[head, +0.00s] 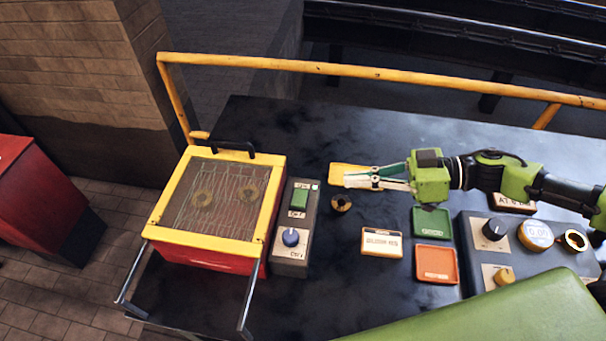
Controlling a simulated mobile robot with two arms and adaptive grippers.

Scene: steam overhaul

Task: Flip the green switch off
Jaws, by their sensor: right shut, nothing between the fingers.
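The green switch (299,199) is on the upper part of a grey control box (307,242), beside the red and yellow machine. A blue knob (291,237) is below it on the same box. I cannot tell from this view whether the switch is on or off. My right gripper (347,178) comes in from the right, with its fingers closed together and empty. My left gripper is not in view.
The red machine with a yellow mesh lid (215,195) stands left of the box. A small brass ring (341,203), a cream sign (382,242), and green (432,223) and orange (437,264) trays lie right. A yellow rail (390,74) runs behind the table.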

